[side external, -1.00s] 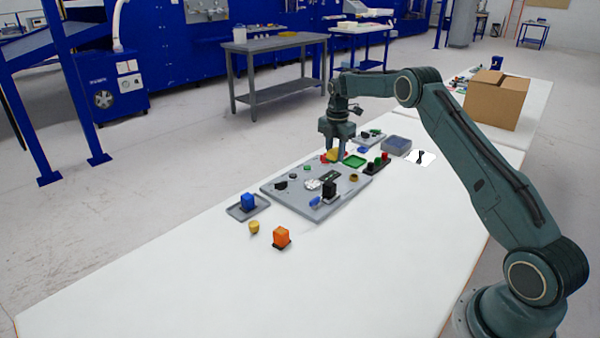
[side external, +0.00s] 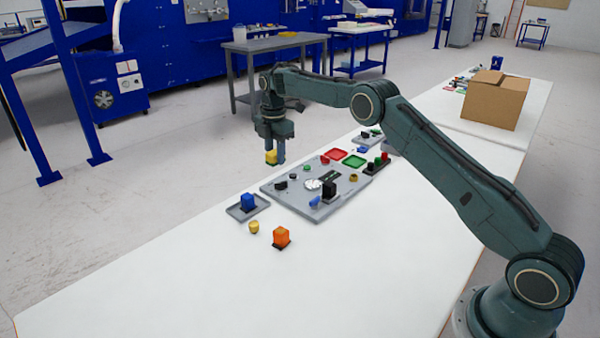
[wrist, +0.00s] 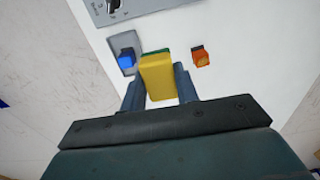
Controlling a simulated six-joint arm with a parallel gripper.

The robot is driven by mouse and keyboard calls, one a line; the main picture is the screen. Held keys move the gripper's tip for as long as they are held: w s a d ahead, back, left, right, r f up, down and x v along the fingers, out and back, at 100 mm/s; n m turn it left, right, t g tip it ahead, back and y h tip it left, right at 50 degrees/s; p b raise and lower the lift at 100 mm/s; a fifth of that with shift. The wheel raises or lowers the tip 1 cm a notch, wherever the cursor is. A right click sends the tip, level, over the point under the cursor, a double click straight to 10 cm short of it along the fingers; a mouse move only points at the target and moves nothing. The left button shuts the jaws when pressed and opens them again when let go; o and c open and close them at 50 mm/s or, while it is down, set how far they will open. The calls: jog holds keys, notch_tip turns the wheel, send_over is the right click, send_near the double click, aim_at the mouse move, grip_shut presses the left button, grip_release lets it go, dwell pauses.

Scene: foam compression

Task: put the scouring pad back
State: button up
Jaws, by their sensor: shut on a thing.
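The scouring pad (side external: 271,157) is a yellow block; in the wrist view (wrist: 158,78) a green layer shows along its far edge. My gripper (side external: 274,158) is shut on it and holds it in the air, above the far left edge of the grey board (side external: 272,188). In the wrist view my gripper's two fingers (wrist: 160,92) stand on either side of the pad. A small grey tray (side external: 236,212) with a blue block (side external: 248,201) on it lies left of the board.
An orange block (side external: 281,237) and a small yellow piece (side external: 253,228) stand on the white table in front. A black block (side external: 329,190) stands on the board. The table's near left is clear.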

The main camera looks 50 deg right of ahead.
aim_at(276, 218)
jog(key=shift+w+a+r, duration=0.1)
jog(key=shift+a, duration=0.4)
jog(key=shift+f, duration=10)
jog(key=shift+f, duration=0.15)
jog(key=o, duration=0.9)
jog(key=shift+o, duration=0.2)
notch_tip(276, 218, up, 12)
